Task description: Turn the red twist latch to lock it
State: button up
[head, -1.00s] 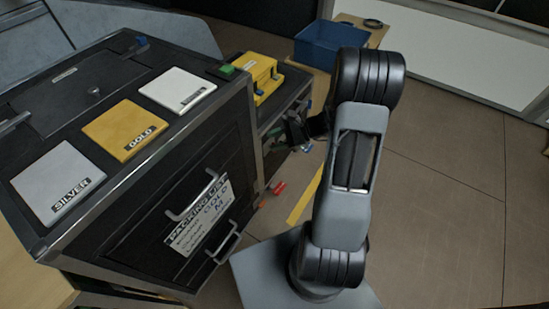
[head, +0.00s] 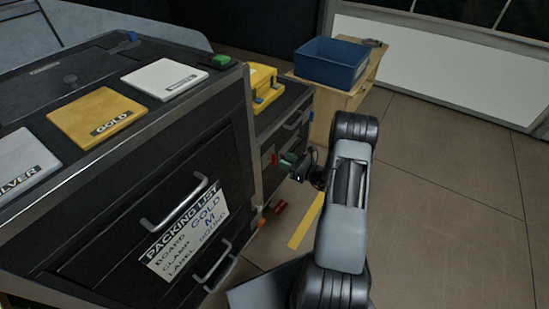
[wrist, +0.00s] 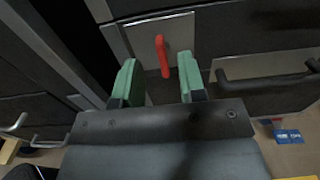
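The red twist latch (wrist: 163,56) shows in the wrist view as a narrow bar on a grey plate on the dark cabinet front. It stands nearly upright, its lower end leaning slightly right. My gripper (wrist: 159,80) is open, with one green fingertip on each side of the latch's line. The latch appears ahead of the fingertips and apart from them. In the head view, a small red piece that looks like the latch (head: 275,158) is just left of my gripper (head: 292,162), which faces the cabinet.
A dark drawer handle (wrist: 268,88) is right of the fingers. The packing-list cabinet (head: 130,165) stands left of my arm. A blue bin (head: 331,66) sits on a wooden stand behind. Small red objects (head: 278,208) lie low beside the cabinet. Floor to the right is clear.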

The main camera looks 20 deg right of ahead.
aim_at(276, 156)
jog(key=shift+b+x, duration=0.65)
jog(key=shift+x, duration=2.4)
